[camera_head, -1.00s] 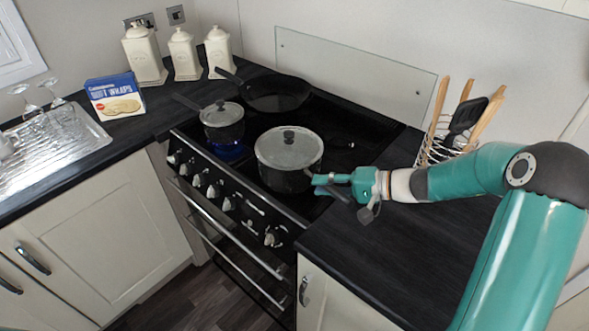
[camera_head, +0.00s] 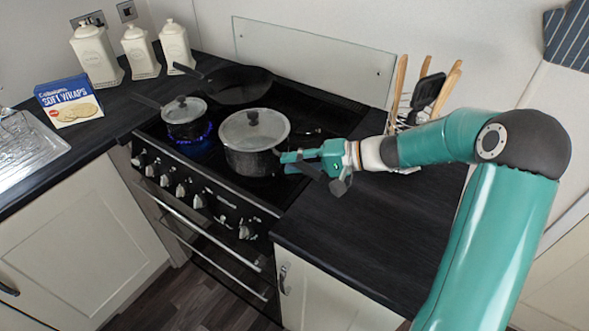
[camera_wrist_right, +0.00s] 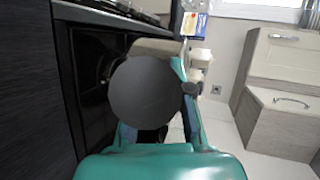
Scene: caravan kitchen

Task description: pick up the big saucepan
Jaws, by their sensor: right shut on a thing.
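The big saucepan (camera_head: 246,160), grey with a glass lid and a dark knob, is at the front right of the black hob. It appears slightly raised off the hob. My right gripper (camera_head: 291,161) comes in from the right and is shut on the saucepan's handle, whose dark end sticks out past the fingers toward the front. My left gripper is not in view.
A small lidded saucepan (camera_head: 186,128) stands over a lit blue flame to the left. A frying pan (camera_head: 238,84) is behind. A utensil rack (camera_head: 400,122) stands behind my right forearm. The dark worktop (camera_head: 350,225) in front of my arm is clear.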

